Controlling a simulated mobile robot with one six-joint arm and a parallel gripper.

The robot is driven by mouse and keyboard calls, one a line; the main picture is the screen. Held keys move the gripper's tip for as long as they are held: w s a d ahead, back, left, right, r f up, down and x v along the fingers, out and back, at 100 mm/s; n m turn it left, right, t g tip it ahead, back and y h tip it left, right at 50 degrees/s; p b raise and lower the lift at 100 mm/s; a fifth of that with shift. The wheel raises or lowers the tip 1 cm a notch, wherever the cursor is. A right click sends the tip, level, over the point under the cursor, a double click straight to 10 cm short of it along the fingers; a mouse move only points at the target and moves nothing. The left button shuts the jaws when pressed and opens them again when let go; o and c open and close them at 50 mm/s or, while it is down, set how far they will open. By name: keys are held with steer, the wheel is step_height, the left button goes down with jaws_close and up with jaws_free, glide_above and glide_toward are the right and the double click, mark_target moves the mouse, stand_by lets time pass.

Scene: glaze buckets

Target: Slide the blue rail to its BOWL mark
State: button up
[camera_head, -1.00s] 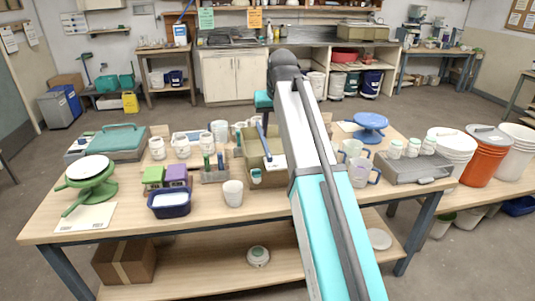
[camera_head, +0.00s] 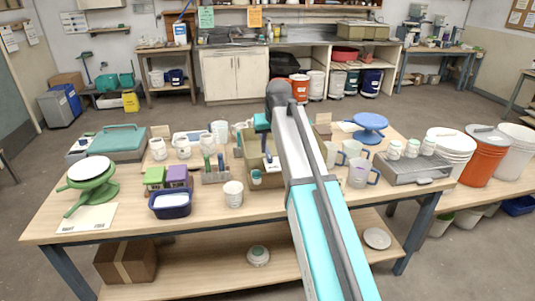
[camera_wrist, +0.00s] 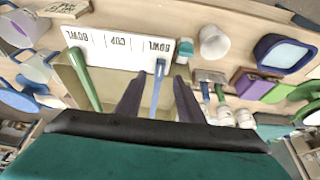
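The blue rail (camera_wrist: 159,70) is a slim bar in the wrist view, near the inner edge of a white label strip (camera_wrist: 112,48) printed BOWL, CUP, BOWL. Its near end is beside the right-hand BOWL print. My gripper (camera_wrist: 158,84) is open, its two dark fingers one on each side of the rail with gaps showing. A green rail (camera_wrist: 84,80) lies further left by the other BOWL print. In the head view my gripper (camera_head: 262,126) is over the tan tray (camera_head: 258,186), and my arm hides the tray's right part.
A small teal-lidded jar (camera_wrist: 185,47) is close to the strip. A white cup (camera_head: 233,194), blue tub (camera_head: 170,204), purple block (camera_head: 177,176) and tool holder (camera_head: 215,176) stand left of the tray. Clear mugs (camera_head: 359,174) stand right.

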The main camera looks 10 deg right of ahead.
mark_target(270, 157)
steer(key=shift+p+x, duration=0.45)
steer(key=shift+x, duration=2.25)
jaws_close()
